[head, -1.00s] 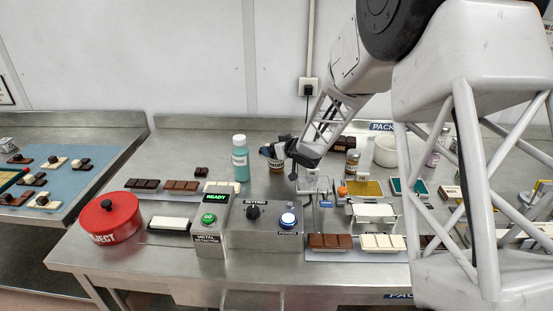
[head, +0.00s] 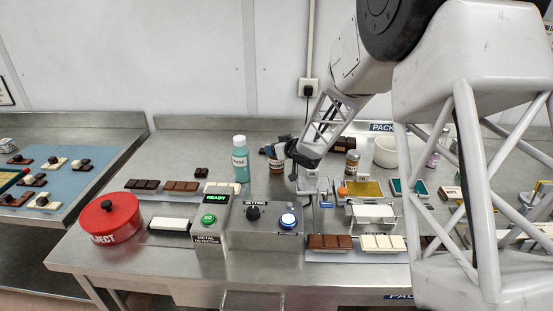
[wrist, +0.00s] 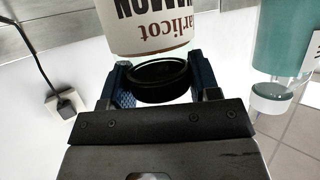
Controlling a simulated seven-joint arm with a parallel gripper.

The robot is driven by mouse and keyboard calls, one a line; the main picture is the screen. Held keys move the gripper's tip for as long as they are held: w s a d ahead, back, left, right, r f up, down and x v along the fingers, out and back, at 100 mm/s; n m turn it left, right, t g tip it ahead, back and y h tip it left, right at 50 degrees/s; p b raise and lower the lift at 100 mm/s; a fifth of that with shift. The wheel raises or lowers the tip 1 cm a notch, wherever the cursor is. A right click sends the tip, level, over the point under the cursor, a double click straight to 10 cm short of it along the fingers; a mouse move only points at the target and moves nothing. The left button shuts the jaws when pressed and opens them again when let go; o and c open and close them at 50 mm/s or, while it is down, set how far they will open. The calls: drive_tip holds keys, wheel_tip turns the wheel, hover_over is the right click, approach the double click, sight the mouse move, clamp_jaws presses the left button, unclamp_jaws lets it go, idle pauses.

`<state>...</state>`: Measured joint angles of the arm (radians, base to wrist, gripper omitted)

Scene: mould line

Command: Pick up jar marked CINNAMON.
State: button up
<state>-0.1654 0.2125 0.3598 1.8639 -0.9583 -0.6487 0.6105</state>
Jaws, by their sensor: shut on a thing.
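A small jar with a brown-and-white label (head: 277,166) stands on the steel bench, right of the teal bottle. In the wrist view the jar (wrist: 150,28) appears lid down, with its black lid (wrist: 160,80) between the fingers. In the head view my gripper (head: 276,151) reaches in from the right at the jar's top. I cannot tell whether the jar is clear of the bench.
The teal bottle (head: 240,160) stands close on the left. Another small jar (head: 352,162) and a white bowl (head: 387,152) are to the right. The metal detector box (head: 212,222) and a red reject pot (head: 108,220) are nearer the front. Chocolate bars (head: 181,187) lie left.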

drive_tip(key=shift+c, duration=0.6)
drive_tip(key=shift+r, duration=4.95)
